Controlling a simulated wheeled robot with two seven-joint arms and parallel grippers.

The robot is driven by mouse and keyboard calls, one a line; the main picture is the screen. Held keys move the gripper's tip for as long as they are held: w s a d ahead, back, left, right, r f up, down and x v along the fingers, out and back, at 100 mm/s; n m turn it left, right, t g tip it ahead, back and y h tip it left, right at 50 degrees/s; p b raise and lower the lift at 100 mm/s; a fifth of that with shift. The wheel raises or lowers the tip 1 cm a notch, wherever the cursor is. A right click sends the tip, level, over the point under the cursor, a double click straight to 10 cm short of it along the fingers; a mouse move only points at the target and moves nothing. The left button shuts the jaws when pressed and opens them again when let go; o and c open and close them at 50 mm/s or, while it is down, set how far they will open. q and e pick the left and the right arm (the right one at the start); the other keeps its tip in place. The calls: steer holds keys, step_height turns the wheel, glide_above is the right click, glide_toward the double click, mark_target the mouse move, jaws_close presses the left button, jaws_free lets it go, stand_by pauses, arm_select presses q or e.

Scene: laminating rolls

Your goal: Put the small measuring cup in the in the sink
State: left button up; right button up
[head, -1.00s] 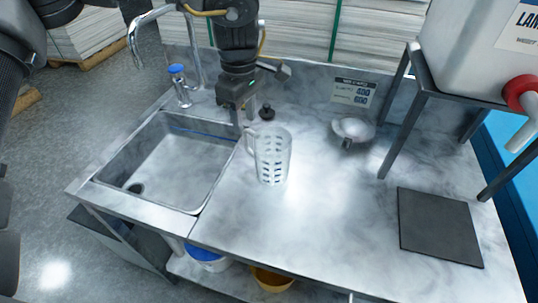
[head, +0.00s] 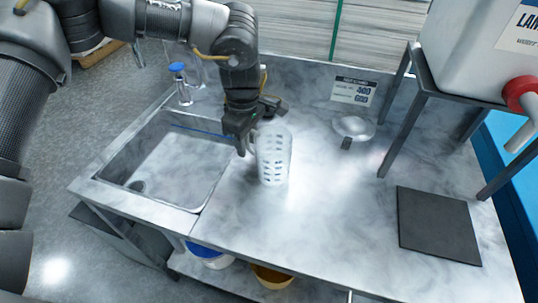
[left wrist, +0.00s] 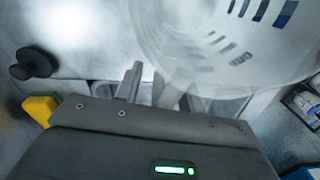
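The clear measuring cup (head: 275,158), with rows of dark marks, stands upright on the counter just right of the sink (head: 203,203). Its handle side faces left, toward my left gripper (head: 242,146). That gripper points down at the handle, and its fingertips partly cover it. In the left wrist view the cup (left wrist: 240,45) fills the upper right, close to the fingers (left wrist: 148,88). The fingers look apart; I cannot tell whether the handle is between them. My right gripper is not in view.
A blue-capped bottle (head: 179,83) stands behind the sink. A small white dish (head: 353,127) and a sign (head: 354,90) are at the back. A dark mat (head: 438,226) lies at right, near a metal stand (head: 402,125) under a white container. The front middle counter is clear.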

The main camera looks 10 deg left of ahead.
arm_select(q)
jaws_close()
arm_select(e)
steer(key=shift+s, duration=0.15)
arm_select(q)
steer(key=shift+r, duration=0.1)
